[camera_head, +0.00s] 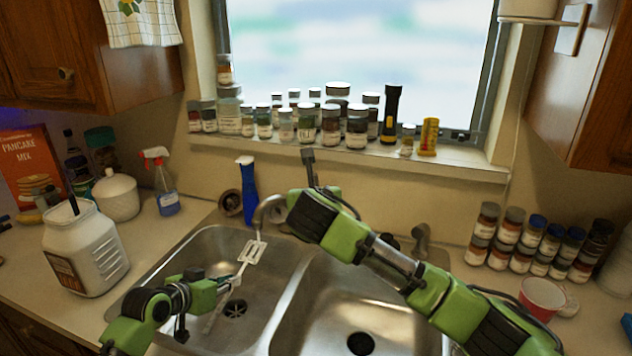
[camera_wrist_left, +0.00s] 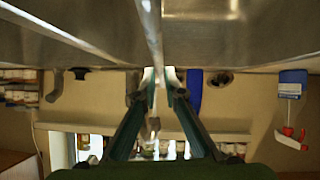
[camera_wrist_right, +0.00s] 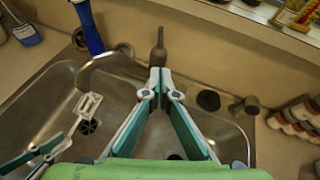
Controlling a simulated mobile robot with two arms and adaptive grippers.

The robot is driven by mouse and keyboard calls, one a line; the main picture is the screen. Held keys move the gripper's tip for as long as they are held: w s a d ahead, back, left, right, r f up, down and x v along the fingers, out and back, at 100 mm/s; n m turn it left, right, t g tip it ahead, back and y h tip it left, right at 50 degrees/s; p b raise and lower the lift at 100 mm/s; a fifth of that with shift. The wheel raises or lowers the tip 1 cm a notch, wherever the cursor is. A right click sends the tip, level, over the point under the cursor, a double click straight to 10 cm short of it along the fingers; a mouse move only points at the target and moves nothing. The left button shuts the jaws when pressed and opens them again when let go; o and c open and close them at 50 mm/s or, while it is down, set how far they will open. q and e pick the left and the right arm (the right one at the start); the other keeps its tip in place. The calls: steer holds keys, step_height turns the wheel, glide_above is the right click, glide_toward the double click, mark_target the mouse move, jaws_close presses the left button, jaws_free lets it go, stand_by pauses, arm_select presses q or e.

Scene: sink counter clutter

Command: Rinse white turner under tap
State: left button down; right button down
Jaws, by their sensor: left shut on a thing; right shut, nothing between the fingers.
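The white turner (camera_head: 252,252) is held over the left basin, its slotted head just below the spout of the tap (camera_head: 265,208). My left gripper (camera_head: 234,281) is shut on its handle, which also shows between the fingers in the left wrist view (camera_wrist_left: 150,35). In the right wrist view the slotted head (camera_wrist_right: 88,105) lies below the curved spout (camera_wrist_right: 108,62). My right gripper (camera_wrist_right: 160,78) is shut and empty, its tips close to the upright tap lever (camera_wrist_right: 158,48); I cannot tell if they touch. In the head view my right arm hides these tips. No water stream shows.
A white jar (camera_head: 85,250) and spray bottle (camera_head: 165,190) stand left of the sink. Spice jars (camera_head: 520,242) and a red cup (camera_head: 542,298) are at right. The right basin (camera_head: 340,310) is empty.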

glide_toward(316, 175)
steer(key=w+f, duration=0.3)
steer(key=f, duration=0.2)
steer(key=shift+w+d+r, duration=0.1)
steer(key=shift+w+r, duration=0.15)
steer(key=shift+w, duration=0.45)
steer(key=shift+w+r, duration=0.25)
steer(key=shift+w, duration=0.4)
steer(key=shift+w+r, duration=0.45)
steer(key=shift+w, duration=0.3)
steer(key=shift+s, duration=0.15)
steer(key=f+v, duration=0.1)
steer(key=v, duration=1.1)
steer(key=shift+s, duration=0.7)
steer(key=shift+f, duration=0.1)
